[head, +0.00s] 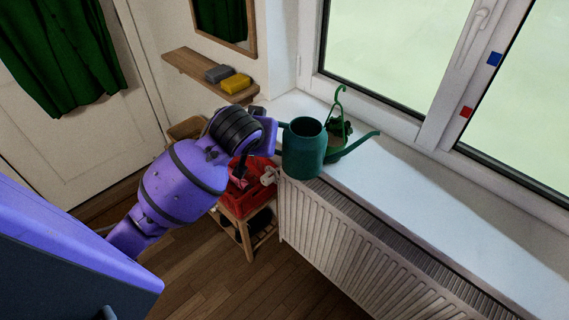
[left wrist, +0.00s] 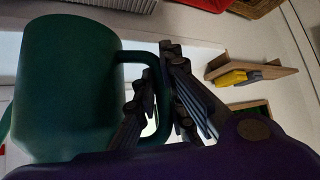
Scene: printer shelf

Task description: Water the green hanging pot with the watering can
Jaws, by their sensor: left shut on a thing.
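The dark green watering can (head: 303,155) is roughly upright at the sill's front edge in the head view, its spout pointing right. I cannot tell whether it touches the sill. My left gripper (head: 272,134) is at its left side. In the left wrist view the can (left wrist: 65,85) fills the left, and the gripper (left wrist: 160,95) is shut on its handle (left wrist: 150,58). The green hanging pot (head: 343,143), with a plant and a curved hanger (head: 339,98), is behind the can on the sill, partly hidden by the can and its spout. My right gripper is out of view.
The white windowsill (head: 430,190) is clear to the right, with a radiator (head: 350,240) below. The window (head: 400,50) stands behind. A small wall shelf (head: 195,70) holds a yellow sponge (head: 236,83) and a grey block (head: 218,73). A red crate (head: 238,200) sits on a wooden stand below my left arm.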

